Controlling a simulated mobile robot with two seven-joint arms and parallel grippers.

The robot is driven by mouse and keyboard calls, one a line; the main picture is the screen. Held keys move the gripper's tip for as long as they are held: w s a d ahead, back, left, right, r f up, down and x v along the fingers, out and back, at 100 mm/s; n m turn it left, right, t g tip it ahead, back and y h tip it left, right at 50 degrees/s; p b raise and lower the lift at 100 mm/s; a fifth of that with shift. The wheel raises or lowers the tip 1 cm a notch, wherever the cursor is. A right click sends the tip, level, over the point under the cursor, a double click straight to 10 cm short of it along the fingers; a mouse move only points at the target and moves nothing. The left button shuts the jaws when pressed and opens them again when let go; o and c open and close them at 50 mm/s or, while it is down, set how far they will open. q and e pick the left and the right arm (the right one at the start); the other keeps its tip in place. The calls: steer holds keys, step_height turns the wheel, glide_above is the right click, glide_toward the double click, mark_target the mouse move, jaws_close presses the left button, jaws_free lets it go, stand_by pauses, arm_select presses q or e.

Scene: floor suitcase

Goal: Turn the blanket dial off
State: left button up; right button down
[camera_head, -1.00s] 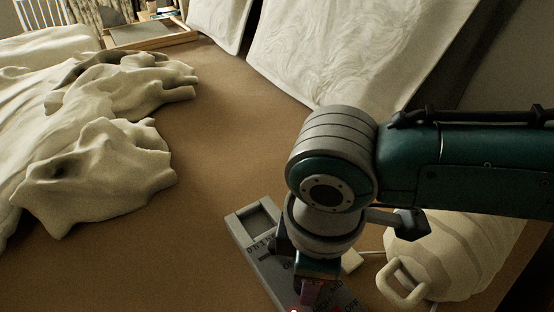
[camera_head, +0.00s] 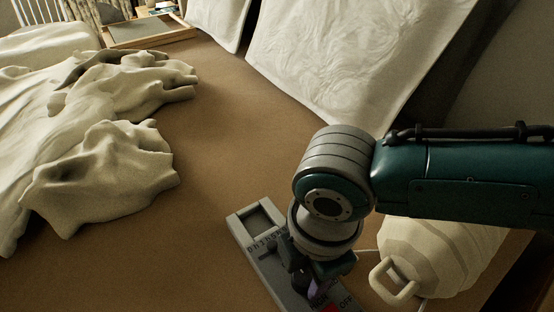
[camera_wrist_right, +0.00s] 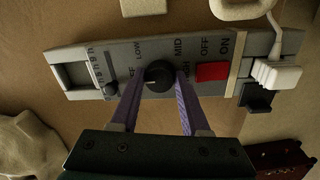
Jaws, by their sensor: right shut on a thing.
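The blanket control panel (camera_head: 262,262) is a long grey box lying on the brown bed. It also shows in the right wrist view (camera_wrist_right: 70,75). Its round black dial (camera_wrist_right: 158,75) has OFF, LOW, MID and HIGH lettered around it; a small pale mark shows on the knob, but I cannot tell its exact setting. My right gripper (camera_wrist_right: 158,84) has its purple fingers on either side of the dial and is shut on it. In the head view the right gripper (camera_head: 316,286) hides the dial. My left gripper is not in view.
A red switch (camera_wrist_right: 212,72) marked OFF and ON sits beside the dial, and a slider (camera_wrist_right: 110,88) sits on its other side. A white plug (camera_wrist_right: 277,75) is at the panel's end. A cream rounded object (camera_head: 440,262) lies right of the hand. Crumpled blanket (camera_head: 100,175) covers the left.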

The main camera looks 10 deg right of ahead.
mark_target(308, 279)
stand_by(0.3)
steer(key=shift+c, duration=1.9)
jaws_free()
steer(key=r+p, duration=0.1)
steer(key=r, duration=0.2)
steer(key=r+p, duration=0.2)
steer(key=r, duration=0.1)
steer(key=r+p, duration=0.1)
steer(key=r, duration=0.2)
steer(key=shift+s, duration=0.25)
steer(key=shift+r+p, duration=0.3)
steer(key=shift+r, duration=0.2)
